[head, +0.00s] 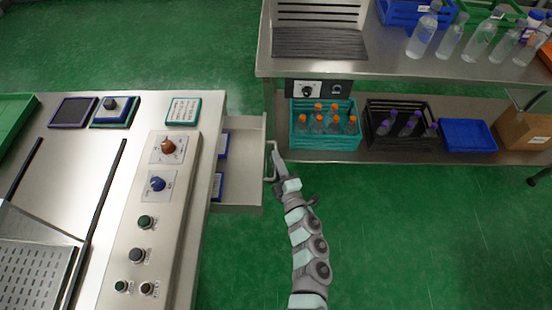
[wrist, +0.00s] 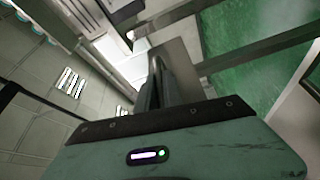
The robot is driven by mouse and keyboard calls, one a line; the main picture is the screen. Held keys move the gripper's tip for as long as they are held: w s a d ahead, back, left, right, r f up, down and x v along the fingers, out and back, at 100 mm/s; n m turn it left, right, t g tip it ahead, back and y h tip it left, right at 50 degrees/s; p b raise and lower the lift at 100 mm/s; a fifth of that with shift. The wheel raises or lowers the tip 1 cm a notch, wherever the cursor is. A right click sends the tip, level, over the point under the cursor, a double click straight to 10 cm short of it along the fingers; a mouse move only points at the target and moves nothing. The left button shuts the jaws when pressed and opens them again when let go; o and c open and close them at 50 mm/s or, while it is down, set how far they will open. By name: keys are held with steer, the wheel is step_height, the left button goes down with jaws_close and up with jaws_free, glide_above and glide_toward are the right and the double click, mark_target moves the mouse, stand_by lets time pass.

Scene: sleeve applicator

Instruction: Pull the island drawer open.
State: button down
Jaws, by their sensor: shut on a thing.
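The island drawer (head: 241,193) stands pulled out from the right side of the steel island (head: 101,225) in the head view. Blue items (head: 217,186) lie inside it at its inner side. A pale bar handle (head: 269,160) is on the drawer's front face. My gripper (head: 273,160) is at this handle and shut on it. In the wrist view my gripper's fingers (wrist: 157,85) reach up to the grey metal parts of the drawer front. The exact contact on the handle is partly hidden by the fingers.
A steel bench (head: 400,68) with bottles stands at the upper right. Its lower shelf holds a teal crate (head: 324,142), a black crate (head: 376,140), a blue tray (head: 467,135) and a cardboard box (head: 524,128). Green floor (head: 400,240) is clear to the right of the drawer.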

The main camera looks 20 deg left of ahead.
steer(key=w+d, duration=0.3)
steer(key=d, duration=0.3)
steer(key=shift+d, duration=0.3)
steer(key=c, duration=1.5)
jaws_free()
steer(key=shift+s+d, duration=0.1)
steer(key=p+v, duration=0.2)
steer(key=v, duration=0.8)
steer(key=shift+s+d+f, duration=0.1)
steer(key=shift+s+d, duration=0.1)
